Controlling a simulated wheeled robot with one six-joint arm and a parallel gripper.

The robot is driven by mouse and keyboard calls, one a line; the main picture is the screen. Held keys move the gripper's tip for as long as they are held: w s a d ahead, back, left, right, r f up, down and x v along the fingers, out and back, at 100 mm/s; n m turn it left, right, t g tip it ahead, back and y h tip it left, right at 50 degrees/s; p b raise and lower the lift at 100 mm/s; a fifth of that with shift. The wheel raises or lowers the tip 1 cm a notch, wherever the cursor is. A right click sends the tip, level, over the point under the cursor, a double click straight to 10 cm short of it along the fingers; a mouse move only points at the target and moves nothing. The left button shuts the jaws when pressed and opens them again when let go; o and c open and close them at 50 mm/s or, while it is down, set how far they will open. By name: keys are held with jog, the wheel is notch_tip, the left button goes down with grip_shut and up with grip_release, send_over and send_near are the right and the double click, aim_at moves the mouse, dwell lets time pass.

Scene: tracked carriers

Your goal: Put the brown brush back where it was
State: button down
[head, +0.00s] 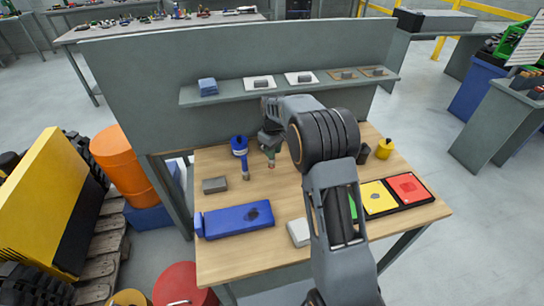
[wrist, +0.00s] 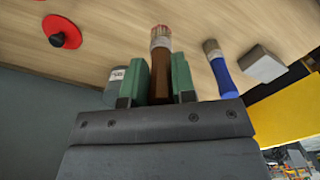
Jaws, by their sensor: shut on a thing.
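My gripper (wrist: 160,85) is shut on the brown brush (wrist: 160,75), with its green fingers on either side of the handle in the wrist view. The brush's metal band and reddish bristle end point away from the gripper. In the head view my gripper (head: 271,150) is over the back middle of the wooden table, and only the brush's tip (head: 271,165) shows below it. I cannot tell if the tip touches the table. A blue brush (head: 246,166) is just left of it; it also shows in the wrist view (wrist: 222,75).
A grey block (head: 215,185) and a blue tray (head: 235,220) are on the table's left. A white block (head: 298,232) is near the front. Yellow and red panels (head: 408,187) lie at right. A shelf (head: 230,95) with small blocks is behind. My arm hides the table's middle right.

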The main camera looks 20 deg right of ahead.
jog(key=shift+w+a+f, duration=0.1)
jog(key=shift+w+f, duration=0.05)
jog(key=shift+f, duration=1.65)
jog(key=shift+f, duration=0.1)
jog(key=c, duration=0.9)
grip_release()
jog(key=shift+c, duration=0.2)
notch_tip(320, 180, up, 12)
jog(key=shift+r, duration=0.1)
jog(key=s+r+m+t, duration=0.2)
jog(key=s+r+m, duration=0.3)
jog(key=s, duration=1)
jog(key=s+f+m+t, duration=0.1)
jog(key=s+f+m, duration=0.1)
jog(key=s, duration=1.1)
jog(key=shift+s+a+f+t, duration=0.25)
jog(key=shift+f+t, duration=0.15)
jog(key=shift+f, duration=0.2)
